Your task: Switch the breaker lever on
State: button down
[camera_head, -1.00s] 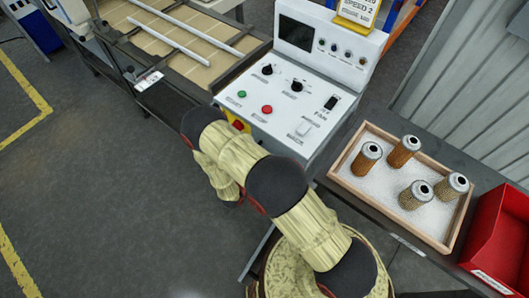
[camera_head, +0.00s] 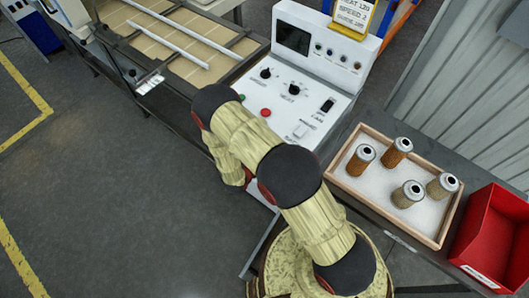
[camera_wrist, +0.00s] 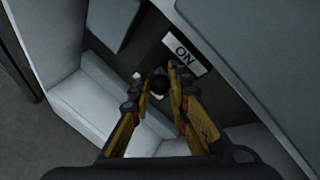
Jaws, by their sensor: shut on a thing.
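In the wrist view my gripper (camera_wrist: 160,78) is shut on the dark, rounded end of the breaker lever (camera_wrist: 158,87), which sits between the fingertips. A plate reading "ON" (camera_wrist: 184,53) is just beyond and to the right of the fingertips on a dark panel. The lever's base and exact angle are hidden or too dark to tell. In the head view my arm covers the gripper and the lever, beside the white control console (camera_head: 285,110).
The console carries a green button (camera_head: 241,97), a red button (camera_head: 265,113), knobs and a dark screen (camera_head: 294,36). At right stand a wooden tray (camera_head: 385,212) with several filter cartridges and a red bin (camera_head: 497,240). Pale sheet-metal walls surround the lever in the wrist view.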

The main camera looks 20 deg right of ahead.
jog(key=c, duration=1.7)
grip_release()
jog(key=shift+r, duration=0.1)
jog(key=v, duration=1.2)
